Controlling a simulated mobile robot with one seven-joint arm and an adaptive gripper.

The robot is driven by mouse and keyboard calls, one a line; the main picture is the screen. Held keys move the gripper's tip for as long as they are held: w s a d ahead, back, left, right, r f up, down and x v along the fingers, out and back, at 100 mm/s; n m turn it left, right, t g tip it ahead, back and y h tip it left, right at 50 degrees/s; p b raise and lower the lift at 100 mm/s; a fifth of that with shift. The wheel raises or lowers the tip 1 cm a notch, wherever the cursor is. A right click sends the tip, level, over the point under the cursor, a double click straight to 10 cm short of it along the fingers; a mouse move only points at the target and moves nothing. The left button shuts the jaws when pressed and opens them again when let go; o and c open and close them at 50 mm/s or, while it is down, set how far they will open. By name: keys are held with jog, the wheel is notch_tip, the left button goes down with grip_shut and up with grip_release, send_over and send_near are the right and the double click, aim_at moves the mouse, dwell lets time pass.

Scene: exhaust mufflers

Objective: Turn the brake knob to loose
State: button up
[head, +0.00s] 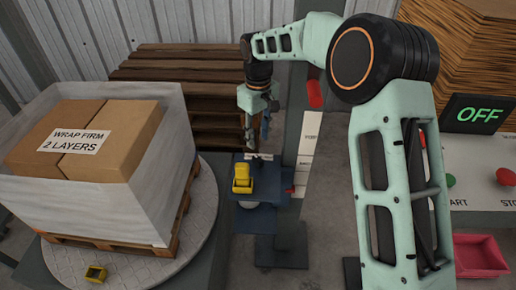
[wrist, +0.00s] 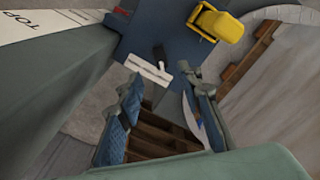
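A small black knob (wrist: 160,54) stands beside a white label plate (wrist: 149,70) on the blue carriage (wrist: 155,30) in the wrist view; I take it for the brake knob. The label's text is too small to read, so its setting cannot be told. In the head view the blue carriage (head: 262,218) is below my gripper, and the knob is too small to make out clearly. My gripper (head: 257,143) points down above the carriage's back part.
A yellow part (head: 242,179) sits on the carriage close to the knob. The grey mast (head: 298,150) stands right of my gripper. A wrapped pallet load (head: 90,140) is on the turntable (head: 200,225) at left. A control panel reading OFF (head: 478,114) is at right.

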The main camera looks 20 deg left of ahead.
jog(key=shift+r, duration=1.55)
